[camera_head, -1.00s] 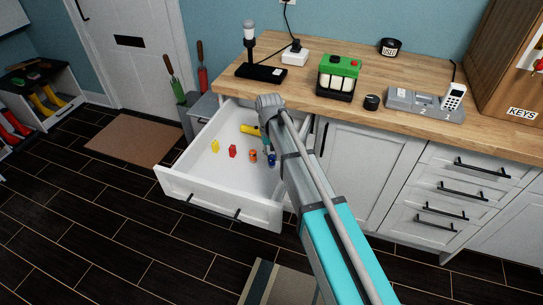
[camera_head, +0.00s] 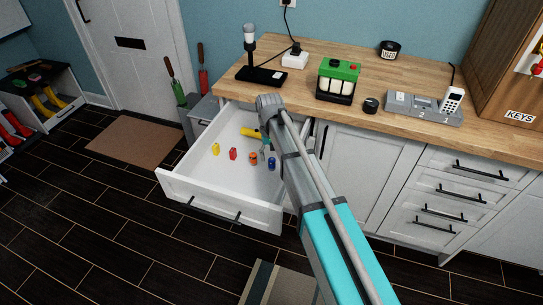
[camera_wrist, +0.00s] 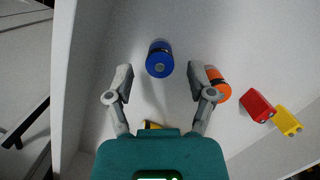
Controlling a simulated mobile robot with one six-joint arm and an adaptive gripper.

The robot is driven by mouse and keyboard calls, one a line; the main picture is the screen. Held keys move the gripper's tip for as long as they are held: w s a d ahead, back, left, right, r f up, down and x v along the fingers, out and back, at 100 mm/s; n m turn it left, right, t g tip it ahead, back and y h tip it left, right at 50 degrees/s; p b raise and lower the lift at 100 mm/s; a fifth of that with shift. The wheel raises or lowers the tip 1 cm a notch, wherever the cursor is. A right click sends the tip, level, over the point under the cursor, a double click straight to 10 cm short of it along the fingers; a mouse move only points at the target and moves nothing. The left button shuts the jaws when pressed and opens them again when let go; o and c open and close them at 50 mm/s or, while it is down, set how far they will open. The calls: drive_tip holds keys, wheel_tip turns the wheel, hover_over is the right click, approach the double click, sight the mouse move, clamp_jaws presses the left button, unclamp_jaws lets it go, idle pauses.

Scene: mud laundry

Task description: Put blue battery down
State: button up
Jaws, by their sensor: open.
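The blue battery (camera_head: 271,163) stands in the open white drawer (camera_head: 220,203), near its right side. In the wrist view the blue battery (camera_wrist: 160,58) shows its round end, beyond my fingertips and centred between their lines. My gripper (camera_wrist: 158,82) is open and empty, with clear space between its fingers and the battery. In the head view my gripper (camera_head: 265,144) is partly hidden by my arm, just behind the blue battery. An orange battery (camera_head: 253,158) stands left of the blue one; in the wrist view it (camera_wrist: 217,85) is partly behind the right finger.
A yellow flashlight-like object (camera_head: 249,132) lies at the back. The counter (camera_head: 300,84) above holds a green-topped charger (camera_head: 338,80). The drawer's front left floor is clear.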

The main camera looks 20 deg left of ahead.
drive_tip(key=p+v, duration=1)
drive_tip(key=v, duration=0.1)
idle(0.3)
drive_tip(key=shift+s, duration=0.1)
idle(0.8)
drive_tip(key=s+d+m+t, duration=0.1)
drive_tip(key=s+d, duration=0.5)
drive_tip(key=d, duration=1.2)
drive_tip(key=s+d+m+t+y, duration=0.1)
drive_tip(key=s+d+m, duration=0.3)
drive_tip(key=d, duration=1.5)
drive_tip(key=shift+s+d+f, duration=0.2)
drive_tip(key=shift+s+f, duration=0.05)
drive_tip(key=shift+s, duration=1)
drive_tip(key=shift+c, duration=0.9)
